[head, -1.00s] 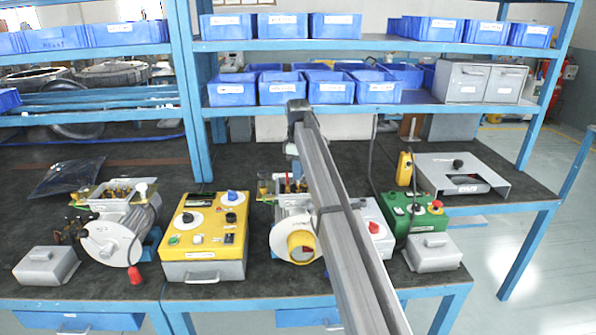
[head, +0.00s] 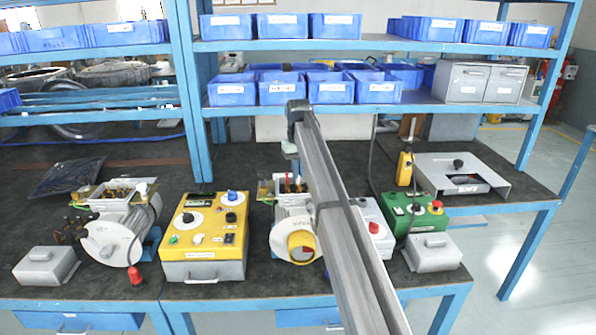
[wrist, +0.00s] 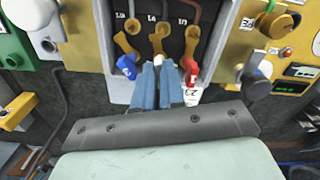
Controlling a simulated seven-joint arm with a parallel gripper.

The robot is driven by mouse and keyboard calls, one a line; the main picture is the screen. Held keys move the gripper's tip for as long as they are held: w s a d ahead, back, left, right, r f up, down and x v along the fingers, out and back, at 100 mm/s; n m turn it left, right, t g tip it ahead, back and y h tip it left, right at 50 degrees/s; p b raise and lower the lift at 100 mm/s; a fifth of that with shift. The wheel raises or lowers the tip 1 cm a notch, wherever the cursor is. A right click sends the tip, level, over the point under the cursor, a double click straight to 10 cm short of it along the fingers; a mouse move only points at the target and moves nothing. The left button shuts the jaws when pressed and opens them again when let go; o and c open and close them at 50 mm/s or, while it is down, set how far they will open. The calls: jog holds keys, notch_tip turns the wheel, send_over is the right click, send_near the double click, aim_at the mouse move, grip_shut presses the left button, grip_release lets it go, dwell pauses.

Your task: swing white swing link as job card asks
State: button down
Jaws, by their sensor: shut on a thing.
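The white swing link (wrist: 157,66) is in the wrist view, at the middle post of a terminal box, between a blue-capped link (wrist: 126,66) on the left and a red-capped link (wrist: 191,68) on the right. My gripper (wrist: 158,76) is shut on the white link, its blue fingers covering most of it. Brass terminals (wrist: 160,32) with small labels stand above the links. In the head view the terminal box sits on top of the middle blower (head: 292,228), partly hidden by my arm. I cannot identify a job card.
A yellow control box (head: 205,240) stands left of the middle blower and a green one (head: 412,213) right of it. Another blower (head: 118,235) is at the left. Blue bins (head: 232,90) fill the shelves behind. Dark bench top is free behind the blowers.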

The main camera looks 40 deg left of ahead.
jog(key=shift+m, duration=1.5)
jog(key=c, duration=1.2)
grip_release()
